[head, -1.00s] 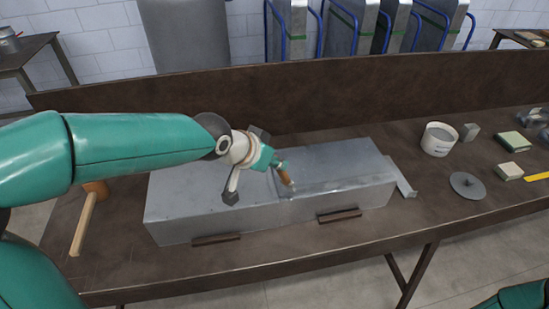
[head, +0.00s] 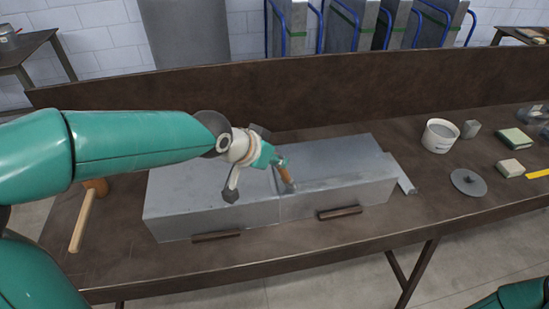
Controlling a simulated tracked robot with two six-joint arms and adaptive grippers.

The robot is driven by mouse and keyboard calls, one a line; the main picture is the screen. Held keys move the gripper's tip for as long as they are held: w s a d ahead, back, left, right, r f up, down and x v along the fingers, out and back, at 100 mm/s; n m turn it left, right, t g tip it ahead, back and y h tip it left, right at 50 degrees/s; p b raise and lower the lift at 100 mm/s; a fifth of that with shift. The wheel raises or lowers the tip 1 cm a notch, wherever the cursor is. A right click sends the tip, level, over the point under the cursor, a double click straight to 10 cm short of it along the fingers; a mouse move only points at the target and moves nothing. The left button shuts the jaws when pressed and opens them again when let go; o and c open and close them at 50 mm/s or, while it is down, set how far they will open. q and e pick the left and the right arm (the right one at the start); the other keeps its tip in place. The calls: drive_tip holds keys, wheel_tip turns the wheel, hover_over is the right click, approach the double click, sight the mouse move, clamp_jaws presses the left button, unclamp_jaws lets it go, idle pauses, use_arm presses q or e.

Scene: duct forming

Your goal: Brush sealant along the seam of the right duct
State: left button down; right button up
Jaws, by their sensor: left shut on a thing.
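Two grey sheet-metal box ducts lie end to end on the brown bench. The right duct (head: 340,192) meets the left duct (head: 205,210) near the middle. A strip runs along the right duct's upper front edge, which looks like its seam (head: 345,181). My left gripper (head: 271,160) is shut on a brush (head: 286,175) with an orange-brown handle. The brush points down, its tip at the left end of that strip, close to the joint between the ducts. I cannot tell whether the bristles touch the metal. My right gripper is out of view.
A white bucket (head: 439,136) stands right of the ducts, with a grey disc (head: 467,182) and sponge-like blocks (head: 510,168) nearby. A mallet (head: 84,218) lies at the left. Brown bars (head: 340,212) sit at the ducts' front. A backboard (head: 320,92) rises behind.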

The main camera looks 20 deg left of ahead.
use_arm(q)
drive_tip(key=shift+f+b, duration=0.3)
drive_tip(key=shift+f, duration=0.05)
